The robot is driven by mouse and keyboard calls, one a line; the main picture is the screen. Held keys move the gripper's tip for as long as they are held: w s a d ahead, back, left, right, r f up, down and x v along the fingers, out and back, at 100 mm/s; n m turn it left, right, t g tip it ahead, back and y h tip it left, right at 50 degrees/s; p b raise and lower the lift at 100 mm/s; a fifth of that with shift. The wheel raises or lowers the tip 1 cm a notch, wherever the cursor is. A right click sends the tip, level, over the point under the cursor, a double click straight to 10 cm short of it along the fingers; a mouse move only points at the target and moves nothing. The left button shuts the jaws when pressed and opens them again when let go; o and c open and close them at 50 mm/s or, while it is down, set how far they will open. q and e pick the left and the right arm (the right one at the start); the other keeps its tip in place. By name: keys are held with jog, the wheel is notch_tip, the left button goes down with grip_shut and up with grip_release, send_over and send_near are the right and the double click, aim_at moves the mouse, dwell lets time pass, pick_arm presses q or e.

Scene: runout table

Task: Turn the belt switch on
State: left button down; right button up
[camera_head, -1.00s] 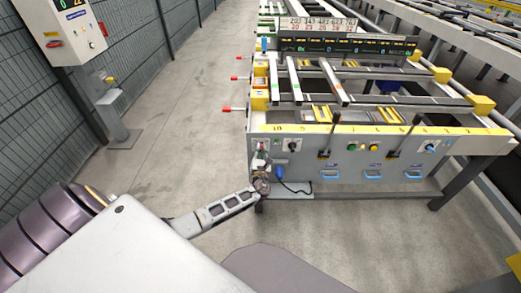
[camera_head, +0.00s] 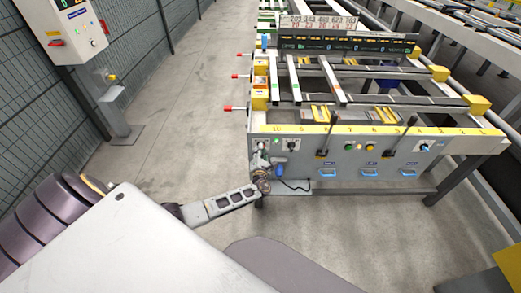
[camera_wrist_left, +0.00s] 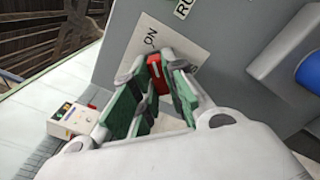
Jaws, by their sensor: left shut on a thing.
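The belt switch shows in the left wrist view as a red handle (camera_wrist_left: 184,92) in front of a white plate (camera_wrist_left: 172,45) marked ON. My left gripper (camera_wrist_left: 157,72) is shut on the handle, with its green-padded fingers on either side of it; the fingers hide part of the handle and plate. In the head view my left gripper (camera_head: 260,165) is at the left end of the runout table's grey front panel (camera_head: 338,162). The handle itself is too small and covered to make out there. My right gripper is not in view.
The front panel also carries black levers, a yellow button (camera_head: 369,147) and blue handles (camera_head: 370,172). A blue plug with a cable (camera_head: 280,169) is right beside my left gripper. A control box (camera_head: 75,30) stands by the fence at left. The floor between is clear.

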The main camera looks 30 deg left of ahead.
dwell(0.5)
pick_arm(q)
jog(key=c, duration=1.5)
grip_release()
jog(key=shift+o, duration=0.2)
jog(key=v, duration=1.2)
jog(key=shift+f, duration=0.1)
